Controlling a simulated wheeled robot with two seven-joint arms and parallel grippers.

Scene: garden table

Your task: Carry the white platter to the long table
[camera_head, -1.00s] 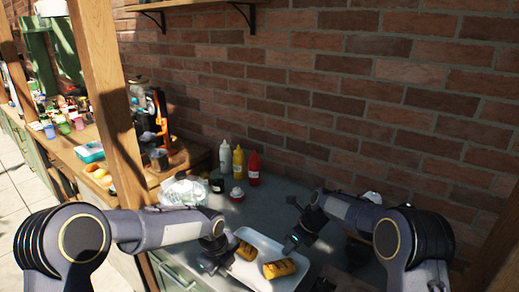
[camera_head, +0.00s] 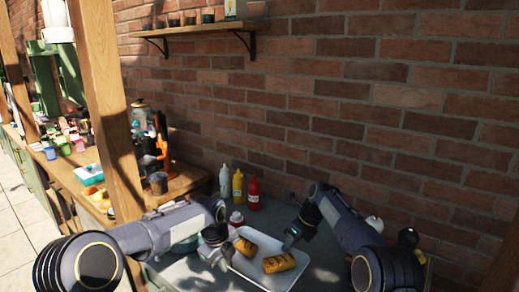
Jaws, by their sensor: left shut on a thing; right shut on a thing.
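My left gripper (camera_head: 227,256) is shut on the platter's left rim. My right gripper (camera_head: 290,241) is shut on its far right rim. The platter looks roughly level. Its near edge is cut off by the frame, and I cannot tell how high it is above the counter. The long table (camera_head: 62,175) seems to be the wooden one at the left, behind the post.
White, yellow and red bottles (camera_head: 254,193) stand on the counter (camera_head: 300,205) just behind the platter. A wooden post (camera_head: 108,110) rises at the left. A brick wall (camera_head: 360,130) closes the back, with a shelf (camera_head: 195,29) above. Cups and a blue tray crowd the left table.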

